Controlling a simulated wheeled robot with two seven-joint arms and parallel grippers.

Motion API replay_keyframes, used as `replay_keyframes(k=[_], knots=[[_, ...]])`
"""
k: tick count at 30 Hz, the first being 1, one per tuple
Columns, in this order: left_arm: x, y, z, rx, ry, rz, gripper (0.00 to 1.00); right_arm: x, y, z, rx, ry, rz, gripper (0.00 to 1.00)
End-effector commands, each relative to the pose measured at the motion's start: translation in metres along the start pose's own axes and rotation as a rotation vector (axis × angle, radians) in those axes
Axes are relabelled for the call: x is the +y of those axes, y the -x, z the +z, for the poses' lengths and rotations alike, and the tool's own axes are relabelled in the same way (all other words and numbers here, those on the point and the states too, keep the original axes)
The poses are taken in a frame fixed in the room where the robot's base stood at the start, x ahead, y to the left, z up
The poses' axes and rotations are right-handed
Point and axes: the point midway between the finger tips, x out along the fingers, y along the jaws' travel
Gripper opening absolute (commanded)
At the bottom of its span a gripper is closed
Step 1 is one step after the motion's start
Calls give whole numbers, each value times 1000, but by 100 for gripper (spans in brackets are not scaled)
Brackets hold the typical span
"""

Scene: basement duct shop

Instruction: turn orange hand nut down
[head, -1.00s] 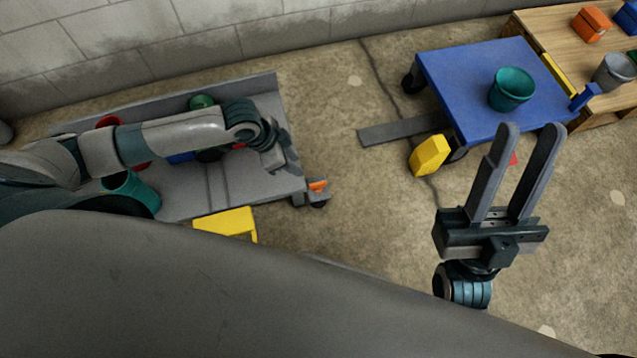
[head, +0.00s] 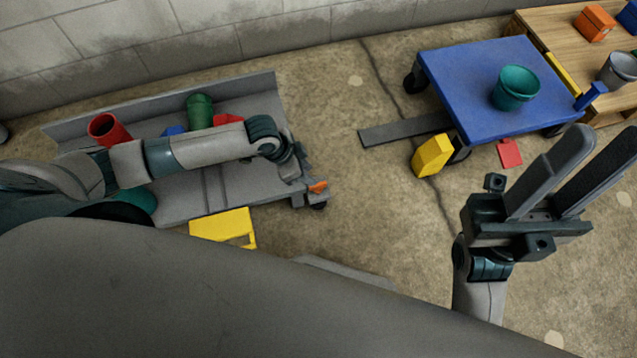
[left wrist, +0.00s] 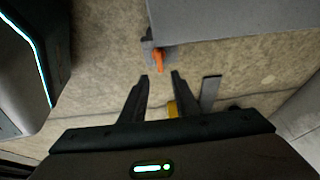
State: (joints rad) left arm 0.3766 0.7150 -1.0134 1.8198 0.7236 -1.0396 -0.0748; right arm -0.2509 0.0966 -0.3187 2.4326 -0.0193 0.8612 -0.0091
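The orange hand nut (head: 318,187) is at the front right corner of the grey cart (head: 245,190), above a caster. It also shows in the left wrist view (left wrist: 158,60), just beyond the fingertips. My left gripper (left wrist: 160,76) is open and empty, with the nut ahead of the gap between its fingers and apart from them. In the head view my left gripper (head: 298,170) is small and partly hidden by its own wrist, close to the nut. My right gripper (head: 606,145) is open and empty at the right, over the floor.
A blue cart (head: 465,85) with a teal bucket (head: 515,88) stands right. A yellow block (head: 432,156) is beside it.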

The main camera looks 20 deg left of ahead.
Motion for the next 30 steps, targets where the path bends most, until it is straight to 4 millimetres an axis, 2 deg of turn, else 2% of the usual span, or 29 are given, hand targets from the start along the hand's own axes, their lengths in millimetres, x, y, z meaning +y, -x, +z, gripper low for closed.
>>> replay_keyframes(k=[1, 6, 13, 19, 28, 29, 30], knots=[[1, -14, 1, 1, 1, 1, 28, -1, 2, 1, 14, -4, 1, 31], [1, -44, 1, 1, 1, 1, 28, -3, -2, 4, 40, -20, 5, 31], [0, -75, 0, 1, 0, 1, 28, -6, -8, 5, 72, -36, 5, 31], [1, -86, 0, 0, 0, 1, 28, -7, -12, 6, 82, -45, 6, 31], [1, -86, 0, 1, 0, 0, 28, -8, -13, 6, 82, -48, 9, 31], [1, -86, 0, 1, 0, 1, 26, -8, -13, 6, 82, -48, 9, 31], [1, -86, 0, 1, 0, 1, 16, -8, -13, 6, 82, -48, 9, 31]])
